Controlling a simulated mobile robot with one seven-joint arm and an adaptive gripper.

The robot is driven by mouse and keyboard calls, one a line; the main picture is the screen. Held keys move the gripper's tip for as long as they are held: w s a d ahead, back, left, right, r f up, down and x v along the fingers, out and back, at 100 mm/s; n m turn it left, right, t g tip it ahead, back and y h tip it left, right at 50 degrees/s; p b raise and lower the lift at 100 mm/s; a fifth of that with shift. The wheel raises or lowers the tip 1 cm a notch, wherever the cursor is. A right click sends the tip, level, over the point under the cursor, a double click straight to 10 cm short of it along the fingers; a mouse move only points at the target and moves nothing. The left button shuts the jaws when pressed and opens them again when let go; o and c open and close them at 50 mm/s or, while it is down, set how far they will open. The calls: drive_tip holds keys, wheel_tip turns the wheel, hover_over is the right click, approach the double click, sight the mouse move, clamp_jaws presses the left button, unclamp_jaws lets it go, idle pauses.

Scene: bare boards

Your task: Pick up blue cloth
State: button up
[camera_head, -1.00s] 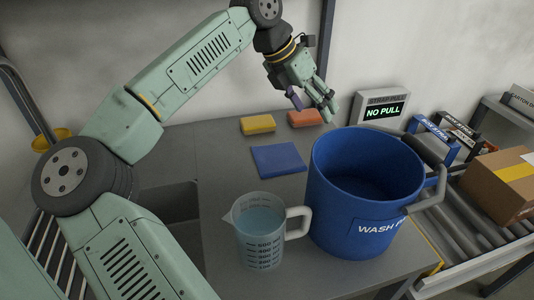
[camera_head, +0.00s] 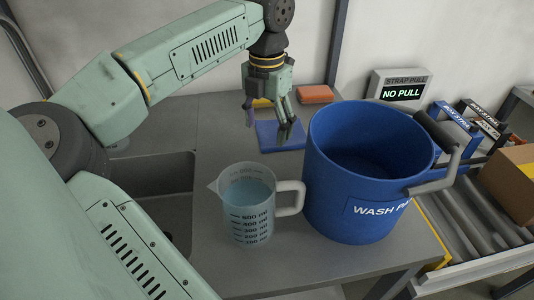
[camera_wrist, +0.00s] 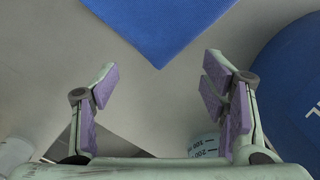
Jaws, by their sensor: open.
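The blue cloth (camera_head: 268,137) lies flat on the grey table, left of the blue wash bucket. My gripper (camera_head: 270,122) points down over the cloth in the head view and hides part of it. In the wrist view the cloth (camera_wrist: 165,25) shows at the top, with one corner pointing down between my fingers. My gripper (camera_wrist: 160,100) is open, its purple pads wide apart with nothing between them. The fingers look apart from the cloth.
The blue bucket (camera_head: 340,190) stands close at the right of the cloth. A measuring jug (camera_head: 247,210) with liquid stands in front. A sink (camera_head: 150,190) is at the left.

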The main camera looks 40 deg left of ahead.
sight(265, 149)
drive_tip(key=shift+f+b, duration=1)
drive_tip(key=shift+f, duration=1)
drive_tip(key=shift+f, duration=0.15)
drive_tip(key=shift+f, duration=0.15)
drive_tip(key=shift+c, duration=0.6)
drive_tip(key=shift+s+a+f, duration=0.1)
drive_tip(key=shift+s, duration=0.05)
clamp_jaws()
wheel_tip(265, 149, up, 12)
drive_tip(key=p, duration=0.8)
drive_tip(key=shift+r, duration=0.2)
